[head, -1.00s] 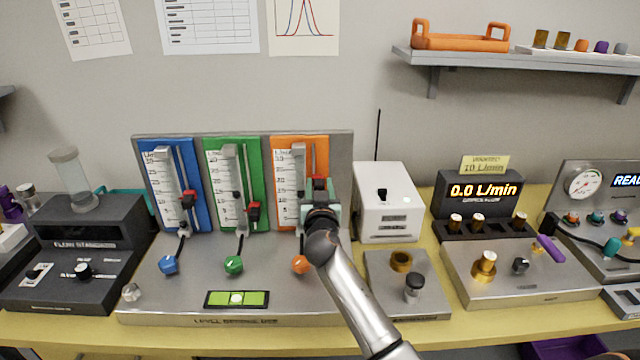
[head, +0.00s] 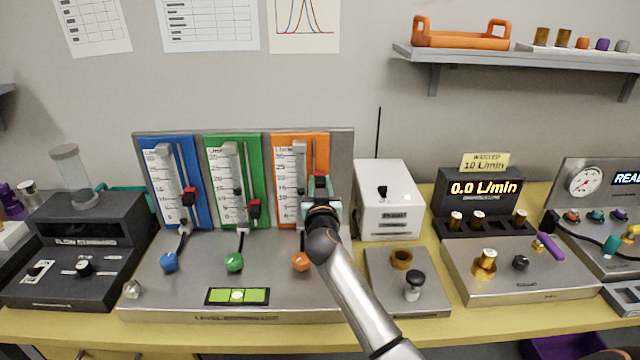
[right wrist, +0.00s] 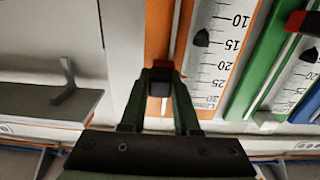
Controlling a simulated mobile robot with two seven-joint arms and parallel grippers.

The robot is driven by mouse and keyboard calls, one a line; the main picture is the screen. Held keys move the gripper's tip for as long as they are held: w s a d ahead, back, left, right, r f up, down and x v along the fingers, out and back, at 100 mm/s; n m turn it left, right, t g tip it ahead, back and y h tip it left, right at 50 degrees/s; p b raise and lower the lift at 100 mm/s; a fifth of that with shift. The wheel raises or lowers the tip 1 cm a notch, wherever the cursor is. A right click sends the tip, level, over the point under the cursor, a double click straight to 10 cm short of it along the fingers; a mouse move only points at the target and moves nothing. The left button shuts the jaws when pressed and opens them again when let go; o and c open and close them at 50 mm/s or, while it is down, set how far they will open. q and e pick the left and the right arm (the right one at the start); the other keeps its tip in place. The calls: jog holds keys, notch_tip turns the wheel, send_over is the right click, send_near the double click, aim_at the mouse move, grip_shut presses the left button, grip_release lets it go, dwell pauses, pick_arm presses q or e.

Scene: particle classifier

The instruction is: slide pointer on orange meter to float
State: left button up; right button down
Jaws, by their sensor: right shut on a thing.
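The orange meter (head: 322,147) is the rightmost of three upright meters on a grey panel. In the right wrist view the orange board (right wrist: 158,38) shows upside down beside its white scale. The dark float (right wrist: 201,38) shows in its tube between the 10 and 15 marks. My right gripper (head: 320,192) is at the slot right of the scale, shut on the red and black pointer (right wrist: 160,72). In the wrist view the pointer appears nearer the 20 mark than the float, though the slanted view makes exact level hard to tell. My left gripper is not in view.
The green meter (head: 252,160) and blue meter (head: 182,150) stand to the left, each with a red pointer. An orange knob (head: 300,261) is below the orange meter. A white box with an antenna (head: 388,205) stands close on the right. A shelf (head: 480,60) hangs at upper right.

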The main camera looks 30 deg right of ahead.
dwell(0.9)
notch_tip(320, 180, down, 4)
jog(key=b, duration=0.4)
jog(key=shift+r, duration=0.2)
jog(key=c, duration=0.9)
grip_release()
